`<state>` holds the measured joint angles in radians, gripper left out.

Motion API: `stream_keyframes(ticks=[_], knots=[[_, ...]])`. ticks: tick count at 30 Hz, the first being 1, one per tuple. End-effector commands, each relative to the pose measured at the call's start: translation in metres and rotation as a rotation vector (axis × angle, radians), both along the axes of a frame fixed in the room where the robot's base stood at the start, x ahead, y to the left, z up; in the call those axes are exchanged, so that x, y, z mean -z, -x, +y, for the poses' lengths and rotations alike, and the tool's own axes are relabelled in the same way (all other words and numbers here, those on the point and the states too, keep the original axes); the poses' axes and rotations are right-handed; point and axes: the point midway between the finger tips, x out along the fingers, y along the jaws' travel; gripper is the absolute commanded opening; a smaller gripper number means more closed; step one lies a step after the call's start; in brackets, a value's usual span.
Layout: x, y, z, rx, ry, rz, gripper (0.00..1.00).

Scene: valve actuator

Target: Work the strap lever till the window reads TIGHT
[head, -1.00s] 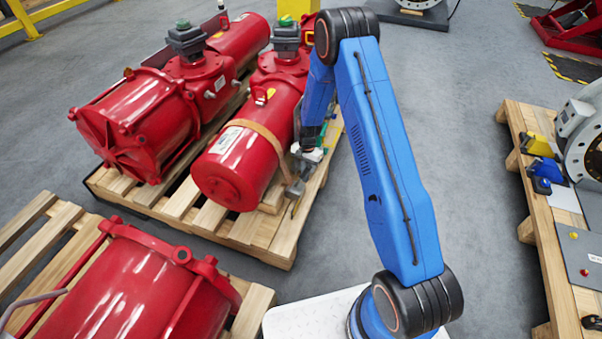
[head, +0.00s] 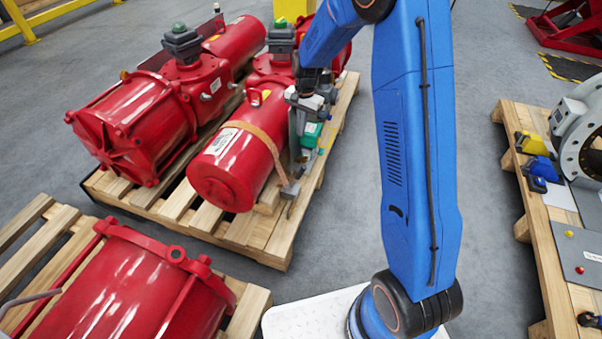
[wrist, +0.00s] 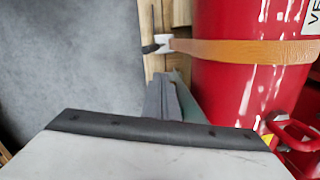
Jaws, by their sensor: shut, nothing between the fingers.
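An orange strap (head: 262,135) runs round the red cylinder (head: 222,172) on the middle pallet, and it also shows in the wrist view (wrist: 240,50). It ends at a small grey ratchet (head: 290,188) at the cylinder's right side, over the pallet edge. In the wrist view the strap end has a pale fitting with a dark tip (wrist: 160,45). I cannot make out the lever's angle or any window wording. My gripper (head: 296,160) points down beside the cylinder, just above the ratchet in the picture. Its grey fingers (wrist: 166,100) are shut and empty, apart from the strap fitting.
A green item (head: 312,132) shows by my gripper. A second red actuator (head: 135,115) lies to the left and another (head: 125,285) at front left. Grey floor (head: 345,220) is clear between.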

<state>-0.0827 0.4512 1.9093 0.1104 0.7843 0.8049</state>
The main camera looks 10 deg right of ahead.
Motion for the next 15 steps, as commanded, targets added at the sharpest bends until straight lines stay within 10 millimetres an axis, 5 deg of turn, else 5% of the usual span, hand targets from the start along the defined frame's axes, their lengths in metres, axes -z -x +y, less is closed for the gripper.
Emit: stream_keyframes(ticks=[6, 15], knots=[[-0.030, -0.001, 0.003, -0.002, -0.001, -0.009, 0.00], [-0.039, -0.001, 0.004, -0.003, -0.001, -0.011, 0.00]])
